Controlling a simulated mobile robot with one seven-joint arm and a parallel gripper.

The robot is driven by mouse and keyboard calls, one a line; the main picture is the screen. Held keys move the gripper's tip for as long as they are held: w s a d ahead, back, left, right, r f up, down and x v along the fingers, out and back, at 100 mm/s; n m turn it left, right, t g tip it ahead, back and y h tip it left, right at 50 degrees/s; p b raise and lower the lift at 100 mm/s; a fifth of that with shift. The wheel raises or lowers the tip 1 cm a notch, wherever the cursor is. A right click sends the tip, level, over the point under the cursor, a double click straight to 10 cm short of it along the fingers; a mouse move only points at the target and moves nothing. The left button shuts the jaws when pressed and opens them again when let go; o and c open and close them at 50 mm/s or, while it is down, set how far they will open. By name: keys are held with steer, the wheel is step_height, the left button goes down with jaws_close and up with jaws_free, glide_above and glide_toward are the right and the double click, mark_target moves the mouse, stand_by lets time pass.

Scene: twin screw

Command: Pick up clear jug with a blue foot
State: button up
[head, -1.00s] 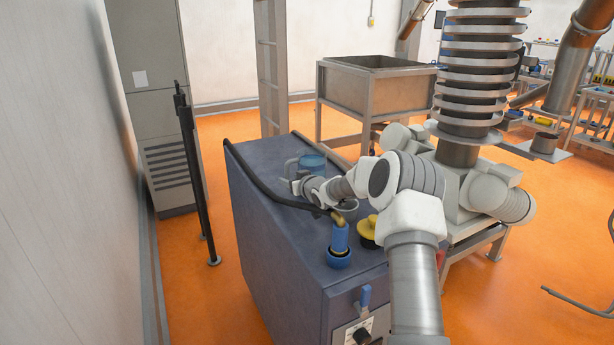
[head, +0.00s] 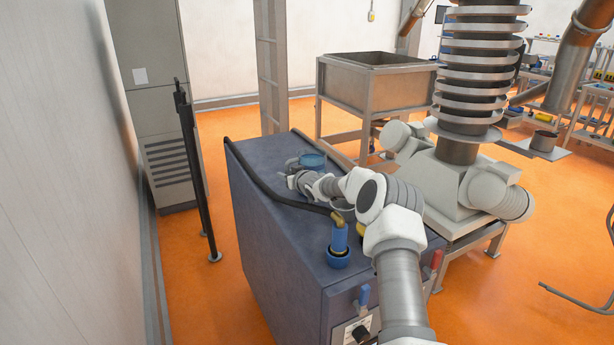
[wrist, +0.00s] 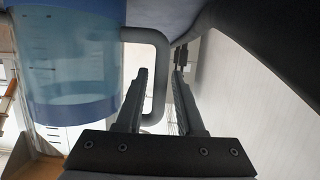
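The clear jug with a blue foot (head: 313,161) stands on the blue cabinet top, partly hidden behind my arm. In the wrist view the jug (wrist: 72,60) fills the upper left, its blue foot at the top edge and its grey handle (wrist: 158,50) pointing right. My gripper (head: 287,181) is beside the jug's handle side. In the wrist view my gripper (wrist: 160,75) is open, and the handle shows between its two fingers with gaps at the tips. I cannot tell whether a finger touches it.
The blue cabinet (head: 275,235) carries a black hose (head: 262,185) along its left side and a blue fitting (head: 339,242) near its front. A yellow part (head: 361,230) is mostly hidden by my arm. The large machine (head: 455,185) stands close on the right.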

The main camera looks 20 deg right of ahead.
jaws_close()
stand_by(1.0)
steer(key=shift+w+r, duration=0.1)
steer(key=shift+r, duration=0.15)
